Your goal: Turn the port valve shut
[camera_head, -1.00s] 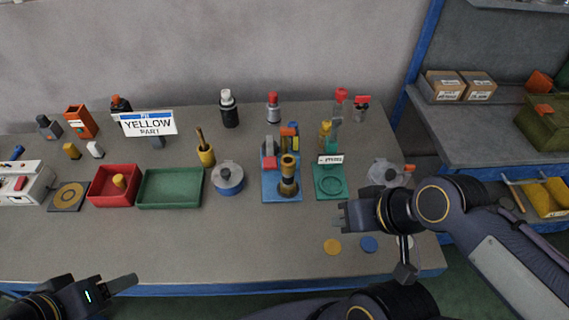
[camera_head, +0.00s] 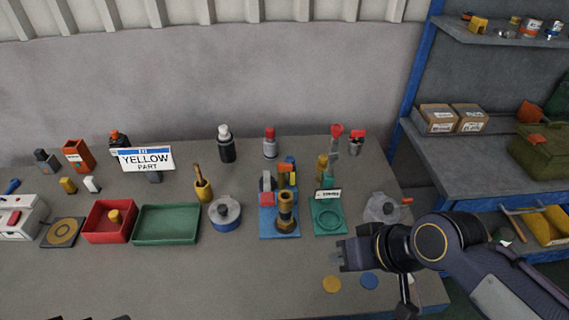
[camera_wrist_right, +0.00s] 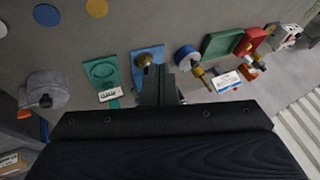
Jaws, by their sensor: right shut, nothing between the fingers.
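A blue stand (camera_head: 280,234) near the table's middle bears an upright brass fitting (camera_head: 285,222), with grey, yellow and blue parts behind it. A green stand (camera_head: 328,226) beside it has a round ring, a small label too small to read, and upright parts at its back. I cannot tell for certain which part is the port valve. My right gripper (camera_head: 340,256) is shut and empty, in front of the green stand and apart from it. In the right wrist view its fingers (camera_wrist_right: 157,85) partly cover the blue stand. Only a dark tip of my left gripper (camera_head: 120,318) shows at the bottom edge.
A grey round pot-like thing (camera_head: 382,208) with an orange knob stands right of the green stand. Yellow (camera_head: 332,284) and blue (camera_head: 369,280) discs lie near my right gripper. A blue pot (camera_head: 225,215), green tray (camera_head: 167,224) and red tray (camera_head: 109,222) stand left. The front left table is clear.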

